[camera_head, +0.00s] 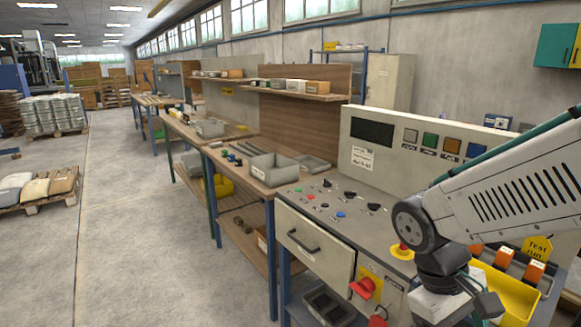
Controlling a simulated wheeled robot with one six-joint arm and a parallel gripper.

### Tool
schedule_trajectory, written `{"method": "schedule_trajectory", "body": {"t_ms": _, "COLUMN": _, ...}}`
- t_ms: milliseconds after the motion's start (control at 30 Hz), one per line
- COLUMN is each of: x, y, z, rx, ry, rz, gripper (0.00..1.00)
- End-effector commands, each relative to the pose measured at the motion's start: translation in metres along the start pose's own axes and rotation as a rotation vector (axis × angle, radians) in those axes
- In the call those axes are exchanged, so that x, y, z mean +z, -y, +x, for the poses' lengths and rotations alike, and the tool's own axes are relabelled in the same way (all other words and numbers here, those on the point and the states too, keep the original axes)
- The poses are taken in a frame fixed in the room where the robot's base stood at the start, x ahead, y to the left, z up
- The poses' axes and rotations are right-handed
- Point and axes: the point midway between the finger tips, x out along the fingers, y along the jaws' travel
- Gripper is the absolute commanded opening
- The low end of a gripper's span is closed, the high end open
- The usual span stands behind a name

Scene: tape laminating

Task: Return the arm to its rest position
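My arm (500,200) reaches in from the right edge and bends down at its round dark joint. My gripper (478,312) hangs at the bottom right, in front of the control console and beside a yellow bin. Its fingertips are cut off or hidden at the lower frame edge, so I cannot tell whether it is open or shut, or whether it holds anything.
The console (330,215) has buttons, a drawer (315,255) and a red knob (365,287). A yellow bin (508,295) with orange-and-dark items stands close right of my gripper. A workbench with a grey tray (272,172) adjoins.

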Motion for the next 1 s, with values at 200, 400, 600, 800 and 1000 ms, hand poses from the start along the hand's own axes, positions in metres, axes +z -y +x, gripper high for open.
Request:
{"method": "schedule_trajectory", "body": {"t_ms": 200, "x": 0.042, "y": 0.01, "z": -0.033, "rx": -0.186, "ry": -0.208, "rz": 0.202, "gripper": 0.81}}
{"method": "schedule_trajectory", "body": {"t_ms": 400, "x": 0.07, "y": 0.008, "z": -0.055, "rx": -0.249, "ry": -0.375, "rz": 0.319, "gripper": 0.81}}
{"method": "schedule_trajectory", "body": {"t_ms": 600, "x": 0.084, "y": -0.002, "z": -0.064, "rx": -0.239, "ry": -0.452, "rz": 0.373, "gripper": 0.81}}
{"method": "schedule_trajectory", "body": {"t_ms": 800, "x": 0.085, "y": -0.004, "z": -0.064, "rx": -0.239, "ry": -0.453, "rz": 0.383, "gripper": 0.81}}
{"method": "schedule_trajectory", "body": {"t_ms": 1000, "x": 0.085, "y": -0.004, "z": -0.064, "rx": -0.239, "ry": -0.452, "rz": 0.382, "gripper": 0.81}}
